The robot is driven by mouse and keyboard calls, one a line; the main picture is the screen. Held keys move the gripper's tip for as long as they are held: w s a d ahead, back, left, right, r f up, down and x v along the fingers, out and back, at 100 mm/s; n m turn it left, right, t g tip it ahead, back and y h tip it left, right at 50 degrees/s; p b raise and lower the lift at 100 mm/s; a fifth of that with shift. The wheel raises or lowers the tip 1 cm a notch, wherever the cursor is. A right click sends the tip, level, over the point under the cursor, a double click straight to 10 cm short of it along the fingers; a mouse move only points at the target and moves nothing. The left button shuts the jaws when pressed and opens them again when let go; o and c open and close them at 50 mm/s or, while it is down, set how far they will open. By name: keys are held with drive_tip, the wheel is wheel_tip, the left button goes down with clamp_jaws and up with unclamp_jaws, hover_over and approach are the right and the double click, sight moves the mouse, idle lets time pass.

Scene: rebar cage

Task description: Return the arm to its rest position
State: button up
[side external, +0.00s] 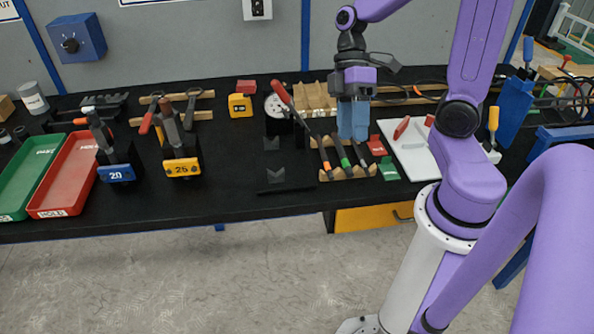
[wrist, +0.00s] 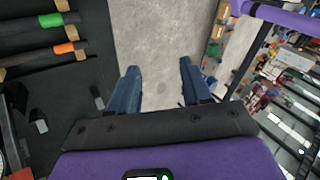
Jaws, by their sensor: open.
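My purple arm comes in from the right on a white base.
A wooden rack (side external: 357,174) holds tools with coloured bands, which also show in the wrist view (wrist: 40,49). Left stand a dial gauge, blocks marked 20 (side external: 117,173) and 25 (side external: 182,168), and red (side external: 65,176) and green trays. A white board (side external: 408,158) lies right.

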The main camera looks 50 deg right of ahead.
drive_tip(key=s+a+n+t+h, duration=0.1)
drive_tip(key=s+a+t+h, duration=0.3)
drive_tip(key=s, duration=0.3)
drive_tip(key=shift+s+a+f+h, duration=0.3)
drive_tip(key=shift+s+f+h, duration=0.1)
